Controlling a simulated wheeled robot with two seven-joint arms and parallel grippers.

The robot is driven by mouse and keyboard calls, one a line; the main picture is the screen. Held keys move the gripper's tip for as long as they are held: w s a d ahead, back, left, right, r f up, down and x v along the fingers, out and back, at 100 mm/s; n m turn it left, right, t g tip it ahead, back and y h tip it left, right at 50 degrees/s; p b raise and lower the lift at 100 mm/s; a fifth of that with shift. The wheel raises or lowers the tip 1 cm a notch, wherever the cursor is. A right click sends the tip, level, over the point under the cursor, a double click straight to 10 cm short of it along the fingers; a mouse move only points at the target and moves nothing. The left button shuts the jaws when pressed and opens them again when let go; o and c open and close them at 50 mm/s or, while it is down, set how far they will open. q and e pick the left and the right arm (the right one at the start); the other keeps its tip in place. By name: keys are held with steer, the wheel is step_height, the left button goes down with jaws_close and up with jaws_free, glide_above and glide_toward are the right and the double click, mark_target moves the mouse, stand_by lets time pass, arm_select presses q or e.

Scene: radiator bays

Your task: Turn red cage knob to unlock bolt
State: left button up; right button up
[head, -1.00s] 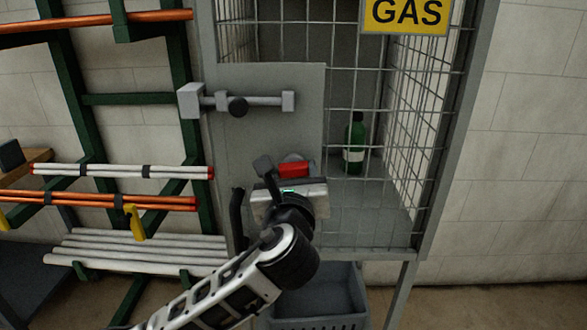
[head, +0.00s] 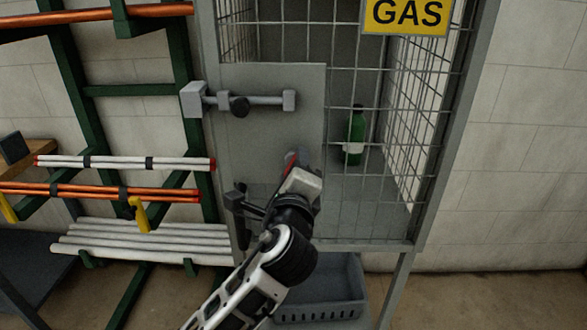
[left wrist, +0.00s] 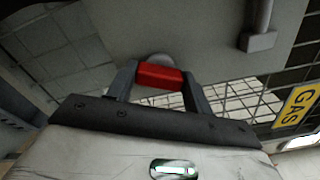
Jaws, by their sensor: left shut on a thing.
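The red cage knob (left wrist: 160,76) sits on a round grey base on the cage's grey door plate (head: 275,135). My left gripper (left wrist: 158,80) is shut on the knob, one finger on each side of it in the left wrist view. In the head view my left gripper (head: 292,168) hides most of the knob; only a red sliver shows at its upper left, and the knob looks steeply tilted. The bolt (head: 262,101) lies horizontal across the upper door plate, with a dark round handle (head: 240,107) on it. My right gripper is out of view.
A green bottle (head: 357,135) stands inside the wire cage behind the mesh. A yellow GAS sign (head: 407,16) hangs at the top. A grey crate (head: 320,312) sits below the cage. A green rack (head: 130,90) with pipes stands at the left.

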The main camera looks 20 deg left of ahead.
arm_select(q)
steer(key=shift+f+n, duration=0.1)
steer(key=shift+n, duration=2.7)
steer(key=o, duration=1)
steer(key=shift+s, duration=0.1)
